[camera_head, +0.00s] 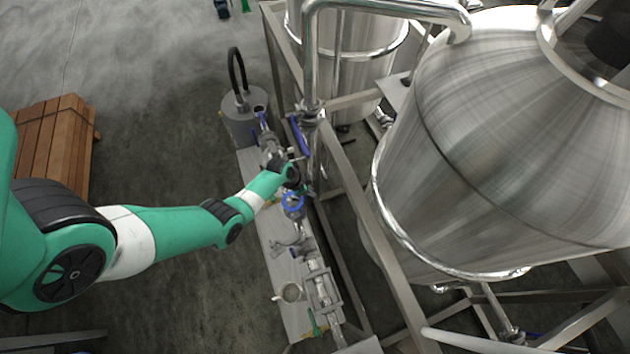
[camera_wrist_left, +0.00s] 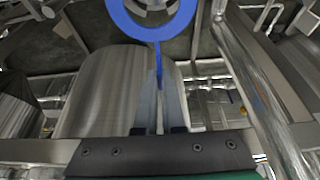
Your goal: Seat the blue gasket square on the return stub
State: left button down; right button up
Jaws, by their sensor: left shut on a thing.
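The blue gasket (camera_wrist_left: 172,28) is a flat ring with a narrow tab, cut off by the top edge of the left wrist view. My left gripper (camera_wrist_left: 159,85) is shut on the tab, and the ring stands out beyond the fingertips. In the head view the blue ring (camera_head: 292,202) shows beside my left gripper (camera_head: 300,191), over the bench. A pale metal part shows through the ring's opening in the wrist view; I cannot tell whether it is the return stub, or whether the ring touches it. My right gripper is not in view.
A narrow pale bench (camera_head: 257,208) carries metal fittings, a small cup (camera_head: 291,292) and a grey pot with a black hose (camera_head: 240,112). A steel frame (camera_head: 357,185) and a large tank (camera_head: 500,150) stand close on the right. Wooden slats (camera_head: 55,145) lie at left.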

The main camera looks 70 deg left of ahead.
pick_arm(q)
jog(key=shift+s+a, duration=0.1)
notch_tip(320, 180, down, 6)
jog(key=b, duration=0.5)
jog(key=shift+b, duration=0.4)
jog(key=shift+f+b, duration=1.5)
jog(key=shift+b, duration=0.05)
dwell(0.9)
jog(key=c, duration=0.9)
grip_release()
jog(key=shift+c, duration=0.2)
jog(key=shift+r, duration=0.1)
jog(key=p+v, duration=1)
jog(key=p, duration=0.1)
jog(key=shift+r+p, duration=0.3)
jog(key=shift+r, duration=0.05)
jog(key=shift+s+r+p, duration=0.35)
jog(key=shift+r+p, duration=0.05)
jog(key=shift+p, duration=0.1)
